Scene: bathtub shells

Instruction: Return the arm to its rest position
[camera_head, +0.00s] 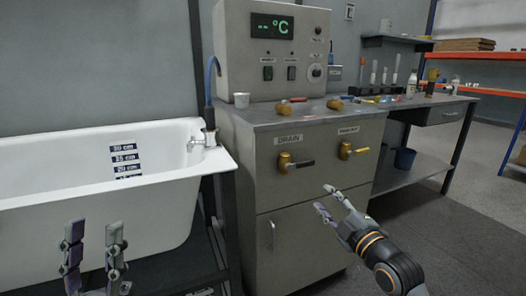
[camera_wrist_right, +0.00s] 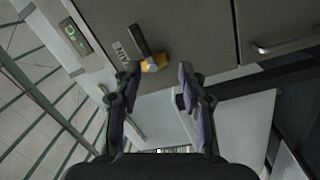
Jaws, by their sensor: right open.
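My right gripper (camera_head: 328,200) is open and empty in front of the grey cabinet (camera_head: 300,220), below the two yellow valves. It also shows in the right wrist view (camera_wrist_right: 158,72), fingers spread, with a yellow valve with a dark handle (camera_wrist_right: 150,62) beyond the fingertips. The drain valve (camera_head: 288,163) and the second yellow valve (camera_head: 350,150) are on the cabinet's front, apart from the gripper. My left gripper (camera_head: 90,232) is at the lower left, in front of the bathtub, its two fingers upright and apart with nothing between them.
A white bathtub (camera_head: 180,190) with a depth scale (camera_head: 124,160) stands at the left. A control box with a green display (camera_head: 272,26) sits on the cabinet. A workbench (camera_head: 430,103) with bottles stands behind at the right. The floor at the right (camera_head: 460,240) is clear.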

